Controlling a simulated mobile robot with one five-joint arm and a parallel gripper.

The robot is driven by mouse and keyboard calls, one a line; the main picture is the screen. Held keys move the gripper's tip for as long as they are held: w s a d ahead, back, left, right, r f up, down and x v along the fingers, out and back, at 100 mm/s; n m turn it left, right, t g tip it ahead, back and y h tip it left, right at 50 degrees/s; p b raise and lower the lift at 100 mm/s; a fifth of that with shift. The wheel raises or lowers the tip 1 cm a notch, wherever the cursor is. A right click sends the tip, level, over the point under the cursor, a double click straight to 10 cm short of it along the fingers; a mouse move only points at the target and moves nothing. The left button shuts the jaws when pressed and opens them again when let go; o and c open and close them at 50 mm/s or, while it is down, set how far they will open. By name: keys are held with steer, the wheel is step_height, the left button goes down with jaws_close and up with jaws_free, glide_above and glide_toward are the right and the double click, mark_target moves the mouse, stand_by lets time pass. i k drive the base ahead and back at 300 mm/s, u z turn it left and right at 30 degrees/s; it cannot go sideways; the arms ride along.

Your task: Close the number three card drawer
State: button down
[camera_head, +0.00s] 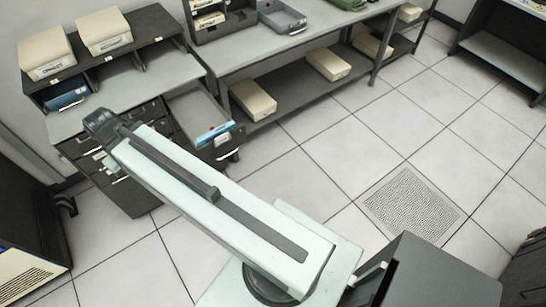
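A grey card cabinet (130,190) with several dark drawers stands at the left under a grey desk top. One drawer (200,105) at its upper right is pulled out, with blue and white cards (213,134) near its front and a light handle on its dark front face. No number can be read on it, so I cannot tell if it is number three. My pale arm reaches from the bottom middle toward the cabinet and covers part of its drawer fronts. My gripper cannot be made out past the dark end of the arm.
Two beige boxes (46,52) sit on the desk's upper shelf. A table (290,40) right of the cabinet has beige boxes (252,98) on its lower shelf. A dark cabinet (430,275) stands at the lower right. Tiled floor with a vent (410,205) is clear at right.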

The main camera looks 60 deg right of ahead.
mark_target(196, 110)
steer(key=u, duration=0.4)
steer(key=k, duration=0.25)
steer(key=z, duration=0.9)
steer(key=i, duration=1.05)
steer(key=z, duration=0.55)
steer(key=k, duration=0.9)
steer(key=z, duration=0.2)
steer(key=i, duration=0.9)
steer(key=u, duration=0.05)
